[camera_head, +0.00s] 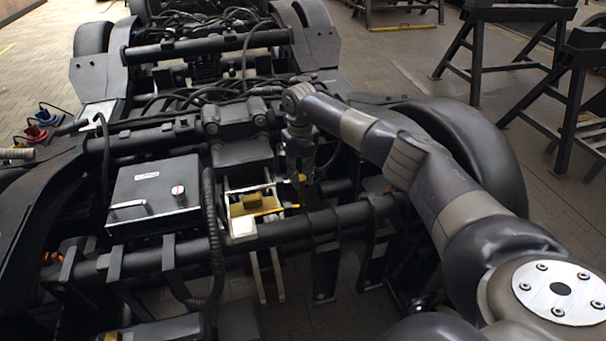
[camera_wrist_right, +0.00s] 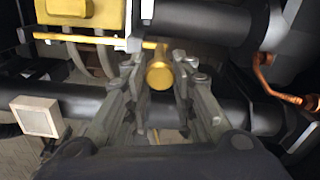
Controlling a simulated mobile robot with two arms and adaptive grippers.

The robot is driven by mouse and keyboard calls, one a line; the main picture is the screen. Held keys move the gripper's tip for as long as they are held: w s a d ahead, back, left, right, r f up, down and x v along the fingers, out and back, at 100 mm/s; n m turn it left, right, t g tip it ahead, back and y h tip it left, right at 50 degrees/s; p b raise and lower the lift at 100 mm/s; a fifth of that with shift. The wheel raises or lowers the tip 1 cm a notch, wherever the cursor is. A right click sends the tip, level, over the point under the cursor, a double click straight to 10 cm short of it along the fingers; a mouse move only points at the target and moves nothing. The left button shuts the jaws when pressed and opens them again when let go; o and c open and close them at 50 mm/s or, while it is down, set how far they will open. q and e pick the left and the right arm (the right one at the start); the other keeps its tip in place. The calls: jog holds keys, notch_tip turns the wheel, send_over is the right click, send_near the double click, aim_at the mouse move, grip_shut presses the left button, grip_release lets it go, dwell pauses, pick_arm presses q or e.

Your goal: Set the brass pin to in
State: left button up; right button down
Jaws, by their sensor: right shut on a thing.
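The brass pin (camera_wrist_right: 160,75) shows in the right wrist view as a round golden end with a thin rod running left from it. My left gripper is not in view.
A yellow block (camera_head: 252,201) sits in the bracket, with a pale square block (camera_head: 243,228) in front. A dark box (camera_head: 154,193) with a handle and red knob is on the left. Thick dark tubes (camera_head: 330,218) cross close to the gripper.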

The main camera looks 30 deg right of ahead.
jog(key=shift+w+a+r, duration=0.1)
jog(key=shift+w+a, duration=0.05)
jog(key=c, duration=1.3)
grip_release()
jog(key=shift+c, duration=0.2)
jog(key=shift+a, duration=0.1)
